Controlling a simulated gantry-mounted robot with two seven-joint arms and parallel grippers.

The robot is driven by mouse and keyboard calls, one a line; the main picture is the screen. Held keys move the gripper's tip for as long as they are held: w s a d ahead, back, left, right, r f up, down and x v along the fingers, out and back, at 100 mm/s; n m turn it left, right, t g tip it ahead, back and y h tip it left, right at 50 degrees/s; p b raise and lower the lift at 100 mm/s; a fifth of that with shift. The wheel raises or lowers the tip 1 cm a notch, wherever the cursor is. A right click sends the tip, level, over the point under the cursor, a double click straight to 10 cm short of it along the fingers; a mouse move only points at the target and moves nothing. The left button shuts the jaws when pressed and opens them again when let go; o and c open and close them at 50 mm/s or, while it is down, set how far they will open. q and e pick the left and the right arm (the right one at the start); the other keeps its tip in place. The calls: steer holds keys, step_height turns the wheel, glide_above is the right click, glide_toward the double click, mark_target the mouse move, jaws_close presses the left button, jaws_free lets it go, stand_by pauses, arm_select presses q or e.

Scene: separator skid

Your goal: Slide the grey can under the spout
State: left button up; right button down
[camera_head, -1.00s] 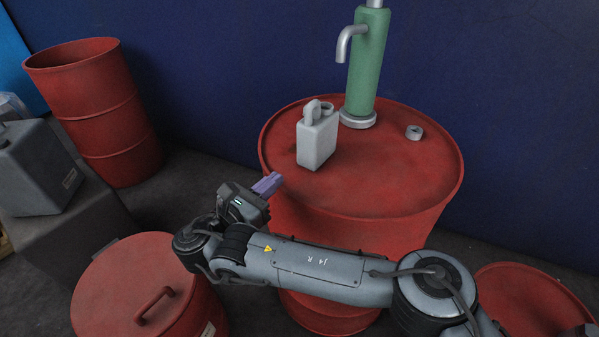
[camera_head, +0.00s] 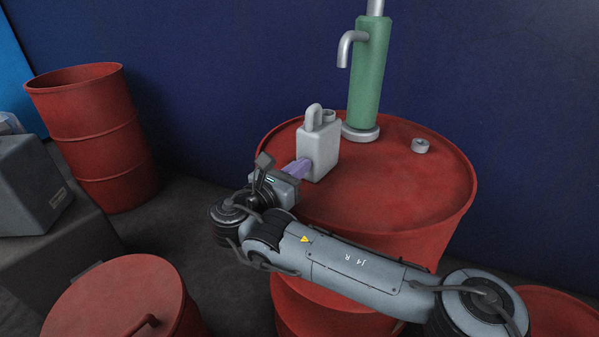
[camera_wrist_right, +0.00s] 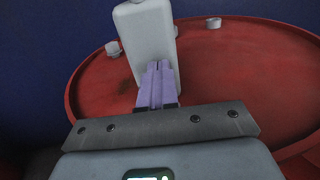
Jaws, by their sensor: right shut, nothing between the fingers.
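The grey can (camera_head: 319,148) stands upright on the red drum top (camera_head: 405,200), near its left side, with its handle and neck on top. The spout (camera_head: 347,45) is a bent metal pipe on the green pump (camera_head: 368,80), behind and to the right of the can. My right gripper (camera_head: 305,166) is shut, with purple fingers at the can's lower left side. In the right wrist view the can (camera_wrist_right: 146,42) rises just beyond the shut fingertips (camera_wrist_right: 158,66), which look to be at its face; exact contact is hard to tell. My left gripper is not in view.
A small grey cap (camera_head: 420,145) lies on the drum top right of the pump. Other red drums stand at the back left (camera_head: 95,125) and front left (camera_head: 115,300). A grey container (camera_head: 30,185) is at far left.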

mark_target(315, 156)
stand_by(0.3)
steer(key=shift+w+d+r+p, duration=0.15)
steer(key=shift+w+d+p, duration=0.05)
steer(key=shift+w+p, duration=0.1)
steer(key=p+x, duration=0.3)
steer(key=x, duration=0.2)
steer(key=shift+d, duration=0.1)
steer(key=shift+w, duration=0.15)
steer(key=shift+f, duration=0.2)
